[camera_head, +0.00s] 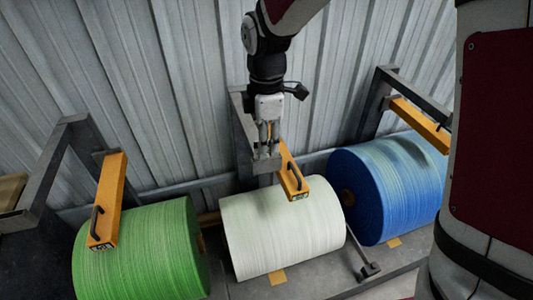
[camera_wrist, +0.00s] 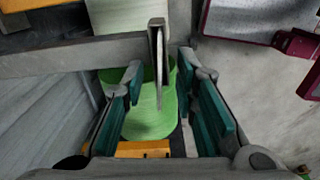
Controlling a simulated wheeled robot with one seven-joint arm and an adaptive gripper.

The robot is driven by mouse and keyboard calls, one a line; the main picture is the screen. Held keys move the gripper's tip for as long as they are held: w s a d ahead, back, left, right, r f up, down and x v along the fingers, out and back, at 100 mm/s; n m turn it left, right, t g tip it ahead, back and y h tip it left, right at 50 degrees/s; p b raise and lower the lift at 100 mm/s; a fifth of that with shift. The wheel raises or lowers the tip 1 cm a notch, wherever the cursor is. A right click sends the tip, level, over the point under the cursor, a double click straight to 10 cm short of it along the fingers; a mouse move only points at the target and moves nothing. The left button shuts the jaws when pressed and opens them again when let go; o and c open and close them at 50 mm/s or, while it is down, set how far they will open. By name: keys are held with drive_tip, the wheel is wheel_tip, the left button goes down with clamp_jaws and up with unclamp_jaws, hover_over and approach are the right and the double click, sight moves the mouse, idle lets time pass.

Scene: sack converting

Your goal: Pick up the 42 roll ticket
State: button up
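I cannot make out a ticket marked 42 in either view. My gripper (camera_head: 267,158) points down behind the white roll (camera_head: 283,227), close beside the middle orange arm (camera_head: 291,178). In the wrist view my gripper (camera_wrist: 160,85) is open, its teal pads apart. A thin grey and brown upright piece (camera_wrist: 158,50), seen nearly edge-on, stands between the fingertips, with gaps on both sides; whether it is a ticket I cannot tell. A green surface (camera_wrist: 145,118) shows beyond the fingers. Small dark labels sit on the ends of the orange arms, too small to read.
A green roll (camera_head: 140,255) lies left and a blue roll (camera_head: 390,187) right. Left (camera_head: 108,200) and right (camera_head: 420,125) orange arms hang from grey steel frames. A corrugated wall (camera_head: 160,90) stands close behind. A grey bar (camera_wrist: 70,57) crosses the wrist view near the fingertips.

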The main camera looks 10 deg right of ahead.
drive_tip(key=shift+f, duration=0.5)
clamp_jaws()
